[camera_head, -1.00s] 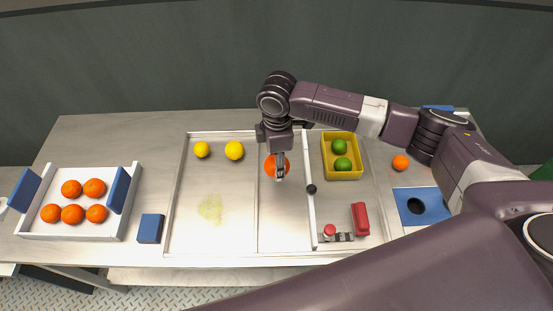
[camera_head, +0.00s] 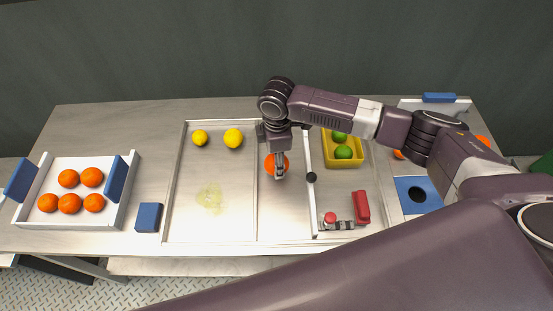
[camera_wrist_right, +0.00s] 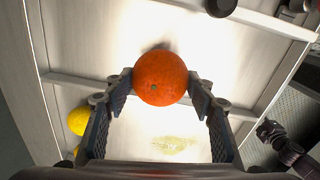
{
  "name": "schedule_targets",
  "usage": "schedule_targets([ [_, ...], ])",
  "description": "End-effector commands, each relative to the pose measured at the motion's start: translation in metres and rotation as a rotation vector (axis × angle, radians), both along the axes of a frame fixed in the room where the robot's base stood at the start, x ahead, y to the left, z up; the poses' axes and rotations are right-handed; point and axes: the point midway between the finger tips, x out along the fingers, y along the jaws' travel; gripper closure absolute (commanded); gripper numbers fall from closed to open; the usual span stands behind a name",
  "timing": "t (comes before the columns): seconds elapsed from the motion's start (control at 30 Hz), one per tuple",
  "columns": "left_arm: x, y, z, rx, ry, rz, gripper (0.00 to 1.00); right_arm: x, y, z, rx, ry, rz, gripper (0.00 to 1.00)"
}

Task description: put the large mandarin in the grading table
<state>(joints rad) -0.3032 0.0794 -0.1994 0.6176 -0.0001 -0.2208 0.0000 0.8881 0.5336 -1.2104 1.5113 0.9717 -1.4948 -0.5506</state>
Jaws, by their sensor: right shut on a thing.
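The large mandarin (camera_head: 277,166) is orange and is between the fingers of my right gripper (camera_head: 280,168), which is shut on it. In the right wrist view the mandarin (camera_wrist_right: 161,78) shows held at its sides by both finger pads (camera_wrist_right: 161,88). It is over the right section of the grading table (camera_head: 210,241), a framed metal surface with a divider bar. I cannot tell whether it touches the surface. A dark arm part at the lower right of the right wrist view looks like mine; my left gripper (camera_wrist_right: 268,131) is unclear there.
Two lemons (camera_head: 233,138) lie in the table's left section near a yellowish stain. A yellow bin (camera_head: 343,160) with limes, a red block (camera_head: 361,207) and a black knob (camera_head: 311,177) are to the right. A white crate (camera_head: 82,222) of several mandarins stands at left.

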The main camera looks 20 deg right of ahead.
Motion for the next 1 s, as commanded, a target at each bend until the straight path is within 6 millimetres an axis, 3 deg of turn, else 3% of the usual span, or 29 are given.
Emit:
schedule_targets([
  [1.0, 0.006, -0.001, -0.008, -0.001, -0.008, 0.000, 0.57, 0.000, 0.000, -0.027, 0.001, -0.001, 0.001, 0.78],
])
